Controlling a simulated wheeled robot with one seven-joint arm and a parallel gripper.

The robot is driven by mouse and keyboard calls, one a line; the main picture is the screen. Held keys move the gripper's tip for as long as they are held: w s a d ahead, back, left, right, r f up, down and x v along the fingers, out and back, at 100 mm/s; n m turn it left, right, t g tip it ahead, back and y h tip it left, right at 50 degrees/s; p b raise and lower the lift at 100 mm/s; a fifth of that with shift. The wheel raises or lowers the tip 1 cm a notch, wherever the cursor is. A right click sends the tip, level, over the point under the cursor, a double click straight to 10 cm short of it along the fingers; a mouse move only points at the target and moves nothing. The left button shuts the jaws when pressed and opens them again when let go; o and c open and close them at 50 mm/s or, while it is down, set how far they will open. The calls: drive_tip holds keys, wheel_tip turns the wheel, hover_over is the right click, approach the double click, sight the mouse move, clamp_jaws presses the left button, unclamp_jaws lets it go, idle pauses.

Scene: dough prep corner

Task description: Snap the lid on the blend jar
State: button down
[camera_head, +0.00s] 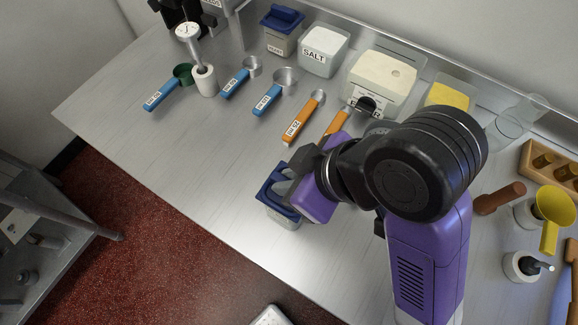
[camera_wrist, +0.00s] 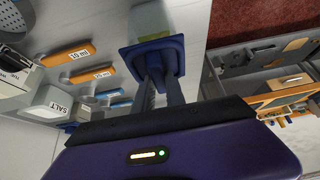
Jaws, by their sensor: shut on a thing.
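The blend jar (camera_head: 283,216) is a small clear box near the front edge of the counter, largely under its blue lid (camera_head: 272,181) and my gripper. My gripper (camera_head: 287,186) is above it, shut on the blue lid. In the wrist view the two fingers of my gripper (camera_wrist: 159,72) close on the middle of the blue lid (camera_wrist: 133,58), and the pale jar (camera_wrist: 151,18) shows just beyond it. The lid lines up over the jar's mouth. I cannot tell whether it is fully seated.
A second blue-lidded container (camera_head: 281,40), a salt tub (camera_head: 322,52) and a flour tub (camera_head: 380,84) stand along the back. Several measuring scoops lie before them, including an orange-handled one (camera_head: 300,122). A yellow funnel (camera_head: 553,212) is at right. The counter left of the jar is clear.

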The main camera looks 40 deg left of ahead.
drive_tip(key=shift+f+b, duration=0.9)
drive_tip(key=shift+f, duration=0.2)
drive_tip(key=c, duration=1.3)
unclamp_jaws()
drive_tip(key=shift+r, duration=0.1)
drive_tip(key=v, duration=0.7)
drive_tip(key=shift+w+d+r+p, duration=0.1)
drive_tip(key=shift+d+r+p, duration=0.2)
drive_tip(key=shift+p, duration=0.1)
drive_tip(key=shift+a, duration=0.1)
